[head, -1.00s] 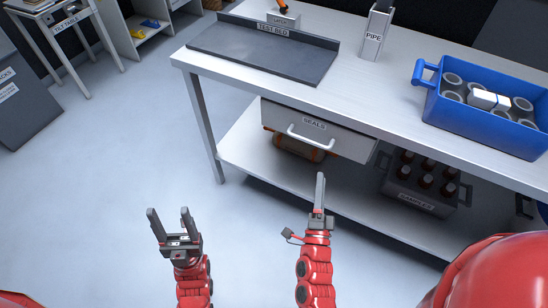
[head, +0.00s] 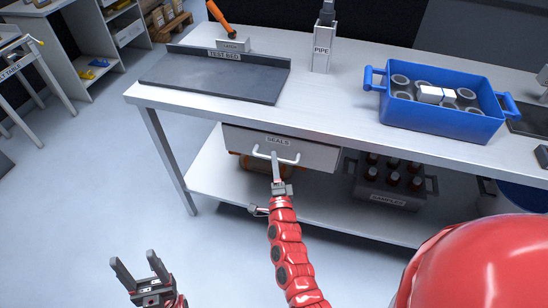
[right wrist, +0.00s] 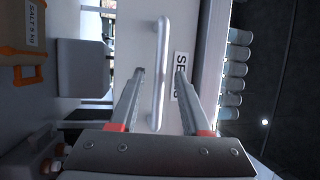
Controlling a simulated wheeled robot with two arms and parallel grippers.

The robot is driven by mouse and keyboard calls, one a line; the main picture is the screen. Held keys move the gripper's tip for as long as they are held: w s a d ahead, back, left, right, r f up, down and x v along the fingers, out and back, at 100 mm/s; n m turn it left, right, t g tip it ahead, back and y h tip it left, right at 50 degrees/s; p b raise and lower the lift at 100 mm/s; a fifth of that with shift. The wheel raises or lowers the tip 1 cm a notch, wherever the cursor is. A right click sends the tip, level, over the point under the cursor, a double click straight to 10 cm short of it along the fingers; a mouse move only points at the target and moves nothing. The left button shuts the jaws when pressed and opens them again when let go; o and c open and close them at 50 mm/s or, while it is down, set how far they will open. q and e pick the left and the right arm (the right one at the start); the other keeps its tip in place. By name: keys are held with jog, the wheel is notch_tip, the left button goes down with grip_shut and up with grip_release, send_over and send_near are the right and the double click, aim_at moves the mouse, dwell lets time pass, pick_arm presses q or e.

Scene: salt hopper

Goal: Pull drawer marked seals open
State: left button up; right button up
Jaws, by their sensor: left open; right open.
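The drawer marked SEALS (head: 310,151) hangs under the white workbench, its front flush under the tabletop edge. Its pale bar handle (head: 288,160) runs across the front. In the right wrist view the handle (right wrist: 160,75) stands upright in the picture between my two open fingers, with the drawer label (right wrist: 181,77) partly behind the right finger. My right gripper (head: 276,160) is open at the handle; whether a finger touches it I cannot tell. My left gripper (head: 138,272) is open and empty over the floor at lower left.
On the bench (head: 345,112) are a dark test bed (head: 215,78), a PIPE holder (head: 322,50) and a blue crate (head: 440,115) of grey cylinders. A grey crate of bottles (head: 388,190) sits on the lower shelf. Open floor lies at left.

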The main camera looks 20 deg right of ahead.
jog(key=shift+x, duration=1)
grip_shut()
dwell(0.8)
